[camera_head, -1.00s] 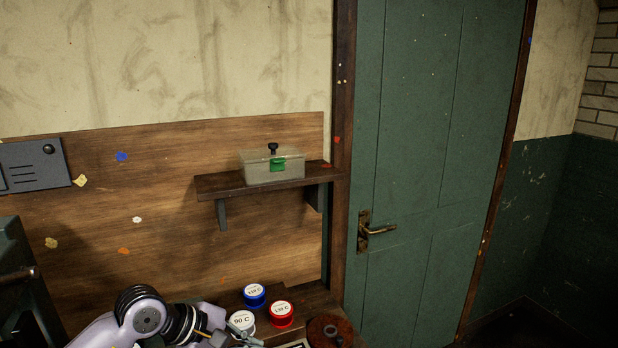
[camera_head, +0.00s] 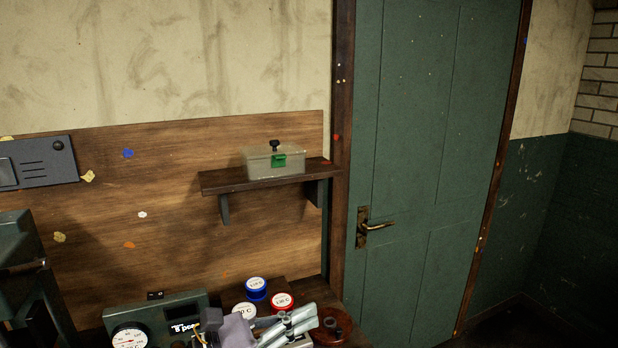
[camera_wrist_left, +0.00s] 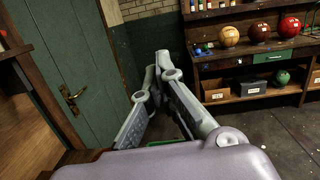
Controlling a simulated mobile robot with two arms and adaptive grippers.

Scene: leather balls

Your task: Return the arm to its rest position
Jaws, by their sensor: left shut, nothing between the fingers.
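My left gripper (camera_head: 312,316) is at the bottom of the head view, in front of the bench with the round tins. Its fingers are together with nothing between them. In the left wrist view the gripper (camera_wrist_left: 160,60) points toward the dark green wall, with the green door on the left. My right gripper is not in view.
Blue (camera_head: 256,288), red (camera_head: 282,301) and white (camera_head: 244,311) tins stand close behind the gripper. A gauge device (camera_head: 155,318) is to their left. A lidded box (camera_head: 274,161) sits on the wall shelf (camera_head: 225,183). Balls, including a red one (camera_wrist_left: 290,26), rest on a rack.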

